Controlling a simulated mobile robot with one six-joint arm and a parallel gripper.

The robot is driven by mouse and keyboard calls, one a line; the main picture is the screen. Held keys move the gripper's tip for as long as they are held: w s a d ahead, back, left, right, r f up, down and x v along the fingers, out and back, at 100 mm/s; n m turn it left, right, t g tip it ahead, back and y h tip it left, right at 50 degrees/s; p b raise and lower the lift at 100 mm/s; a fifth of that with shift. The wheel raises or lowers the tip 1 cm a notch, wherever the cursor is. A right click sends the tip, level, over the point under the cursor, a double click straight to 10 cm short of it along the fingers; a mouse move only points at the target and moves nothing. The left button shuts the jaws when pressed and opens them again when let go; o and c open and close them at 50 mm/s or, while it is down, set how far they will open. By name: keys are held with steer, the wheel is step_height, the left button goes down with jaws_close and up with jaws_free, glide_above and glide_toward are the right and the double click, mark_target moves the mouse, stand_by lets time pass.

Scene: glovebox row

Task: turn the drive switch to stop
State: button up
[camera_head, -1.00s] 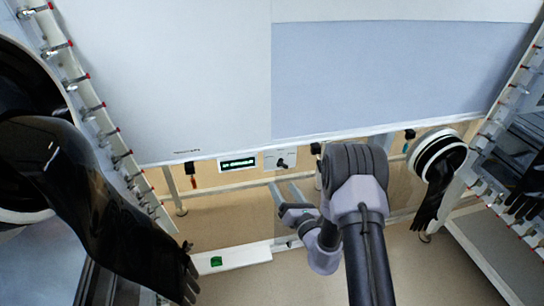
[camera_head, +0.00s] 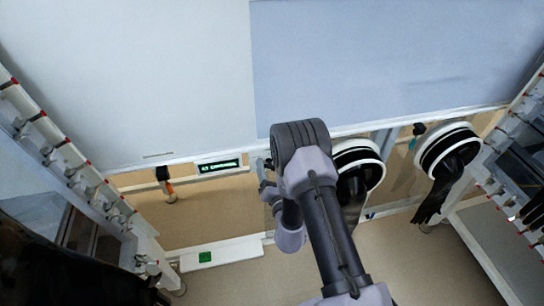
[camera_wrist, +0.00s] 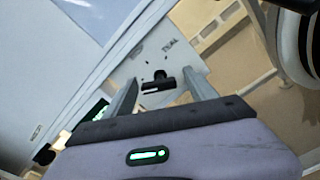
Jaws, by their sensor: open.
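In the wrist view the drive switch (camera_wrist: 157,82) is a black knob on a pale grey plate (camera_wrist: 150,57) with small printed marks above it. My gripper (camera_wrist: 160,88) is open, with one finger on each side of the knob in the picture. I cannot tell whether the fingers touch it or how much depth lies between them. In the head view my gripper (camera_head: 264,174) is at the panel's lower edge, mostly hidden by my arm. The switch is hidden behind my arm there.
A green-lit display (camera_head: 219,166) sits left of my gripper. A black-and-orange hanging item (camera_head: 166,182) is farther left. Two glove ports, a near one (camera_head: 362,152) and a farther one (camera_head: 452,140), with black gloves are on the right. A white floor beam (camera_head: 225,252) bears a green part.

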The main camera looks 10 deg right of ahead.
steer(key=shift+w, duration=0.15)
steer(key=shift+a, duration=0.1)
steer(key=shift+c, duration=0.3)
steer(key=c, duration=1.3)
steer(key=shift+r, duration=0.1)
steer(key=m+p, duration=0.1)
steer(key=m, duration=0.2)
steer(key=shift+r+p, duration=0.1)
steer(key=shift+p, duration=0.2)
steer(key=shift+m+p, duration=0.45)
steer(key=shift+m, duration=0.95)
